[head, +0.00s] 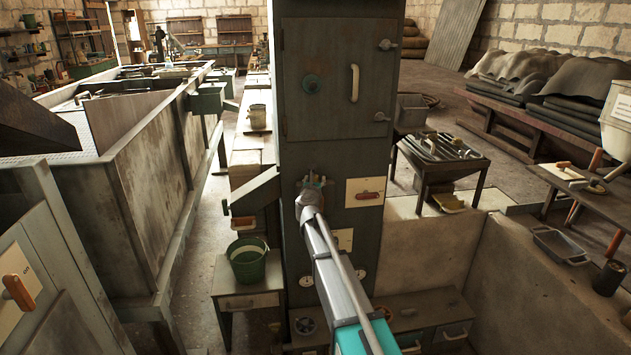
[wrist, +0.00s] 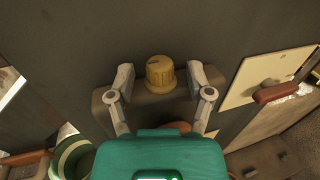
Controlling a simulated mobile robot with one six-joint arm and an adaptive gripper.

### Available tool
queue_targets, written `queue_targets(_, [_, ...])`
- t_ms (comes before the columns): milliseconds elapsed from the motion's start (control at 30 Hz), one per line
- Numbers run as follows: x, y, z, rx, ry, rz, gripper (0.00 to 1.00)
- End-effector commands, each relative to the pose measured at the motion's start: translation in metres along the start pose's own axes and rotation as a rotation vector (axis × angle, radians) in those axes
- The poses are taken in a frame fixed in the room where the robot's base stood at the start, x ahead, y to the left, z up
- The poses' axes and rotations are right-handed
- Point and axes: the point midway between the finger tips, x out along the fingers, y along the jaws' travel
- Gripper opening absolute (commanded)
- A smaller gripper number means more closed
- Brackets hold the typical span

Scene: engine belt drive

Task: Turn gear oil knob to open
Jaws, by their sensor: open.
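A ribbed yellow-brown knob (wrist: 160,73) stands out from a dark block on the cabinet face in the wrist view. It has a dark mark on its top, and no label is readable. My gripper (wrist: 160,76) is open, with one finger on each side of the knob and gaps between. In the head view, my gripper (head: 314,182) is at the front of the tall grey cabinet (head: 290,140). The arm and gripper hide the knob there.
A cream plate with a red handle (head: 367,196) is right of my gripper; this handle also shows in the wrist view (wrist: 276,92). A green bucket (head: 248,262) stands lower left.

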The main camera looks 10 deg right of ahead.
Motion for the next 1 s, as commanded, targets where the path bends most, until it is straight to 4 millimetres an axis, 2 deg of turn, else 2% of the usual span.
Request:
queue_targets(167, [-0.005,0.000,0.000,0.000,0.000,0.000,0.67])
queue_targets(367, [-0.023,-0.001,0.000,0.000,0.000,0.001,0.67])
queue_targets(800, [-0.092,-0.001,0.000,0.000,0.000,0.001,0.67])
queue_targets(1000, [-0.113,0.000,0.000,0.000,0.000,0.000,0.67])
